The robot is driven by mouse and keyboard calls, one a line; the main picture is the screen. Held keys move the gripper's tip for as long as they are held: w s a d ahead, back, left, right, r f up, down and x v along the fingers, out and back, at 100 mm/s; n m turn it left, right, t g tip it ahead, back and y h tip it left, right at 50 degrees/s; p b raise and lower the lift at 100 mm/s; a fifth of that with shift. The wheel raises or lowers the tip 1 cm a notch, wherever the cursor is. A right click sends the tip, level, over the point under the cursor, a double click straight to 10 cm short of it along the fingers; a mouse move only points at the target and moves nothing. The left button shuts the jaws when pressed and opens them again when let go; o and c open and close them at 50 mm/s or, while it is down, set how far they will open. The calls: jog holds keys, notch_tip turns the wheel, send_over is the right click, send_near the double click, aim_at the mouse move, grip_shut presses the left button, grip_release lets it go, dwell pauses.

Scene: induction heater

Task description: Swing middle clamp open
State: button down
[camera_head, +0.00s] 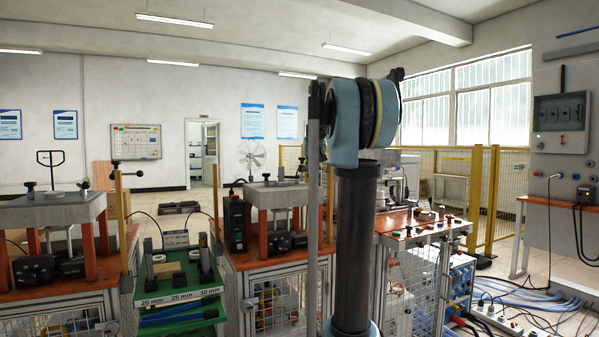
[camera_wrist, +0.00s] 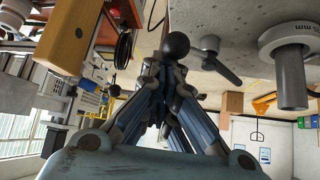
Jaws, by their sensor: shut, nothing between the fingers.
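In the wrist view, which is upside down, my gripper (camera_wrist: 165,85) is shut, with its fingers converging and nothing seen between them. A black ball knob (camera_wrist: 175,45) shows right at the fingertips; I cannot tell whether they touch it. Beside it, a dark clamp lever (camera_wrist: 221,67) is joined to a pale round pivot on a grey slab (camera_wrist: 235,22). I cannot tell which clamp is the middle one. In the head view, my own arm stands in front of the workstations, and my gripper cannot be made out there.
A grey cylinder with "mm" lettering (camera_wrist: 292,75) stands close beside the lever in the wrist view. In the head view, a green rack (camera_head: 180,297) marked 20, 25 and 30 mm stands between two orange-topped stations. A yellow fence (camera_head: 450,190) and floor cables (camera_head: 530,302) are at the right.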

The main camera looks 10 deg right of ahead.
jog(key=shift+s, duration=0.3)
jog(key=shift+a, duration=0.15)
dwell(0.6)
notch_tip(320, 180, up, 8)
jog(key=s+a, duration=0.1)
jog(key=s, duration=0.1)
jog(key=shift+a, duration=0.4)
jog(key=shift+s, duration=0.1)
dwell(0.6)
jog(key=s+a+f+g, duration=0.2)
jog(key=s+f+g, duration=0.1)
jog(key=s+f, duration=2)
jog(key=s+a+f+g, duration=0.1)
jog(key=s+f+g, duration=0.2)
jog(key=s+f, duration=2)
notch_tip(320, 180, down, 3)
jog(key=shift+s+a+r, duration=0.1)
jog(key=shift+s+a, duration=0.15)
jog(key=shift+a, duration=0.1)
